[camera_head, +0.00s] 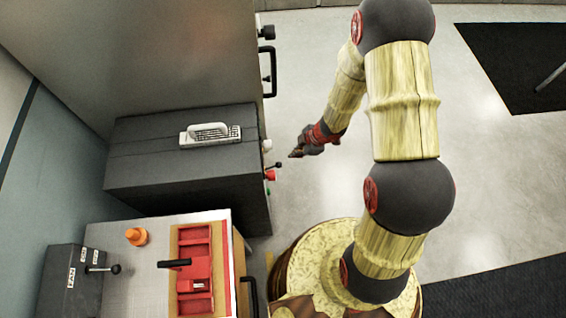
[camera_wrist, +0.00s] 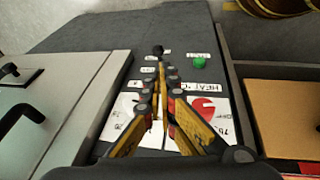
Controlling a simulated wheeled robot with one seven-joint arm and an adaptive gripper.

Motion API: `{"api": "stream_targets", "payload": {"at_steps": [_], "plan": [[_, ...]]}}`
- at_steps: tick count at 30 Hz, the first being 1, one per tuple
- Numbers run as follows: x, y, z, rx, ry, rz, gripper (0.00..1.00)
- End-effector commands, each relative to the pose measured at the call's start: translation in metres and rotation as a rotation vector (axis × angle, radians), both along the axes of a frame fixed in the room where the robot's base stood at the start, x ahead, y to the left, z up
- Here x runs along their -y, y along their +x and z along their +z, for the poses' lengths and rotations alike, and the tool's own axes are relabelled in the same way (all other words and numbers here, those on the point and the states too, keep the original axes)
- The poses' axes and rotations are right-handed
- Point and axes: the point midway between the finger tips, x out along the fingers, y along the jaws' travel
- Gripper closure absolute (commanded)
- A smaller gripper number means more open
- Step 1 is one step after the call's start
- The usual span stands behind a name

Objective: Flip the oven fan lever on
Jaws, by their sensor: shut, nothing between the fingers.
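My gripper (camera_head: 296,153) is shut and empty, in the air to the right of the dark grey oven's (camera_head: 185,180) control panel. A small black ball-tipped lever (camera_head: 278,164) sticks out from that panel, just left of and below my fingertips, with a gap visible. In the wrist view my gripper (camera_wrist: 163,78) points along the panel, and the black lever (camera_wrist: 158,50) shows just beyond the tips. Small white labels lie near it, too small to read. A separate dark box (camera_head: 72,280) marked FAN, with its own black lever (camera_head: 115,268), stands at lower left.
The panel also has a green button (camera_wrist: 200,63) and a HEAT dial with a red sector (camera_wrist: 204,106). A black handle (camera_head: 270,72) juts from the tall grey cabinet. An orange cone-like piece (camera_head: 137,236) and red tray (camera_head: 195,270) are on the counter.

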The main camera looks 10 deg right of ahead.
Motion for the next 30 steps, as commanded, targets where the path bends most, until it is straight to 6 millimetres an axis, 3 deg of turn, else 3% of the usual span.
{"api": "stream_targets", "payload": {"at_steps": [8,21,30], "plan": [[-0.007,0.004,-0.023,-0.002,-0.001,0.001,1.0],[-0.034,0.022,-0.102,-0.002,-0.002,0.0,1.0],[-0.043,0.03,-0.128,0.001,-0.002,-0.001,1.0]]}}
